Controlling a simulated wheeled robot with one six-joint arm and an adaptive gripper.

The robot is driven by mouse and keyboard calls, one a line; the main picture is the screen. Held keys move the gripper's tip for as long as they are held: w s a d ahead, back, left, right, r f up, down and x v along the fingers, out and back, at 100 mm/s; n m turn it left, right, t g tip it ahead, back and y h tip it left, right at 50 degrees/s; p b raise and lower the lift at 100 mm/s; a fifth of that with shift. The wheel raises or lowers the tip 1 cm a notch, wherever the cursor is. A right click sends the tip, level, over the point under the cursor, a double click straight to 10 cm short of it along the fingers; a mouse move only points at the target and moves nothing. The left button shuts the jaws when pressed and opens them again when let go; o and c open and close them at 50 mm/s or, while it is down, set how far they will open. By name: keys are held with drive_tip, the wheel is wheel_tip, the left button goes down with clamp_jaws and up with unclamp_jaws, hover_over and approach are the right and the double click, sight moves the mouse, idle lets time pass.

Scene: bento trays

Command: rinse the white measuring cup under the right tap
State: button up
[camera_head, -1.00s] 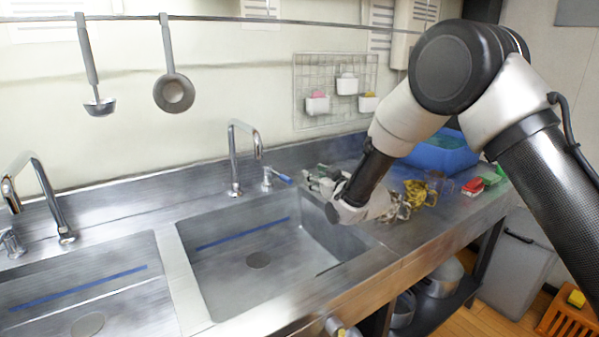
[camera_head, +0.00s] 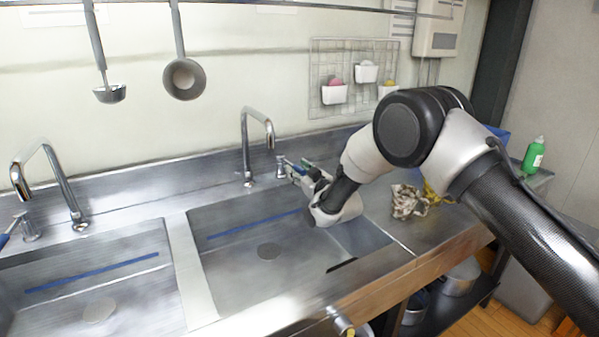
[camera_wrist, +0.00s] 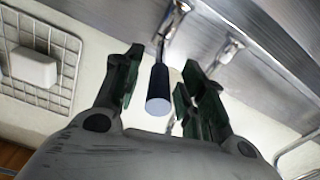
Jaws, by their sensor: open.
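The right tap (camera_head: 247,150) stands behind the right sink (camera_head: 225,270), its spout bent over the basin. Its lever (camera_head: 281,164) is beside it on the right. My gripper (camera_head: 293,169) is at that lever, over the back right of the sink. In the wrist view the lever's dark blue handle (camera_wrist: 159,90) points toward me between the open fingers of my gripper (camera_wrist: 163,66). Whether a finger touches it I cannot tell. No water shows under the spout. I cannot make out the white measuring cup in either view.
The left sink (camera_head: 130,240) has its own tap (camera_head: 62,185). A crumpled cloth (camera_head: 408,202) lies on the counter right of the sinks. A wire rack (camera_head: 325,70) with white cups and two ladles (camera_head: 184,79) hang on the wall. A green bottle (camera_head: 534,155) stands far right.

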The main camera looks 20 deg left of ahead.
clamp_jaws()
drive_tip(key=w+n+g+y, duration=0.1)
drive_tip(key=w+d+n+g+y, duration=0.1)
drive_tip(key=g, duration=0.1)
drive_tip(key=shift+w+d+r, duration=0.1)
drive_tip(key=shift+w+d, duration=0.05)
drive_tip(key=shift+d, duration=0.15)
unclamp_jaws()
idle(0.4)
